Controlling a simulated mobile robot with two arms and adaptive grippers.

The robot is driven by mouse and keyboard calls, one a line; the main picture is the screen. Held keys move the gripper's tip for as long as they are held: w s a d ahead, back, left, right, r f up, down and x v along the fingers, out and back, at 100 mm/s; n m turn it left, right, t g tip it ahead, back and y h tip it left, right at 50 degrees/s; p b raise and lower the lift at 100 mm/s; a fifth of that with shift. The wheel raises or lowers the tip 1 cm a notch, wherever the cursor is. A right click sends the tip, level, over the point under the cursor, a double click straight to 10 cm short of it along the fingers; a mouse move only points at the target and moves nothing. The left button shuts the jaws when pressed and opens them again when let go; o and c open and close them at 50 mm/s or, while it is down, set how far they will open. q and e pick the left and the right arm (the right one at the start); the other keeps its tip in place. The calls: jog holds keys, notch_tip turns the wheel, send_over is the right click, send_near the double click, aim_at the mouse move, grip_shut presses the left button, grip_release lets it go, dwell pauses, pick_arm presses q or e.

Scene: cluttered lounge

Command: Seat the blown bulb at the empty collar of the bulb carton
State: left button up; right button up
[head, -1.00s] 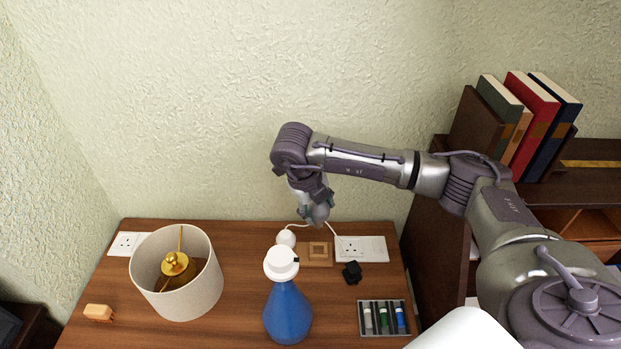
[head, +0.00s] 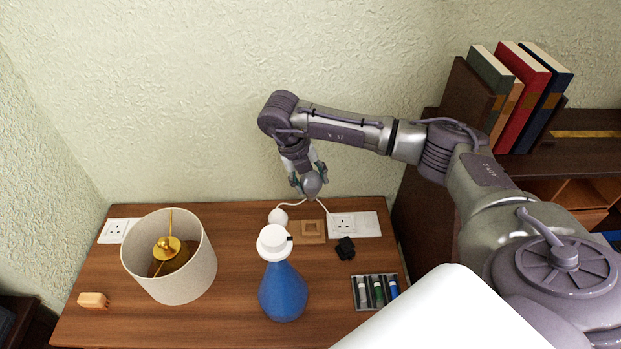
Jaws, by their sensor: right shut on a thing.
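My right gripper (head: 308,188) points down above the back of the wooden desk and is shut on a grey, rounded bulb (head: 312,184), which I take for the blown bulb. Its fingers hide part of the bulb. Below it on the desk lies a tan square piece (head: 312,231) with a raised square collar, apparently the bulb carton. The collar looks empty. The bulb is clear of it, higher in the picture. A white round bulb-like thing (head: 278,217) sits just left of the carton. My left gripper is not in view.
A blue bottle with a white cap (head: 283,290) stands in front of the carton. A lampshade (head: 190,272) stands left. A socket strip (head: 353,225), black plug (head: 345,248) and battery tray (head: 375,291) are right. A white cord runs behind the carton. Books (head: 520,95) stand on the right shelf.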

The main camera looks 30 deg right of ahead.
aim_at(310, 193)
jog(key=shift+f+b, duration=1.3)
jog(key=shift+f, duration=0.85)
jog(key=shift+f+b, duration=0.2)
jog(key=shift+b, duration=0.1)
jog(key=shift+f+b, duration=3.5)
jog(key=shift+f, duration=1.3)
jog(key=o, duration=1.1)
jog(key=shift+c, duration=0.2)
jog(key=v, duration=1.2)
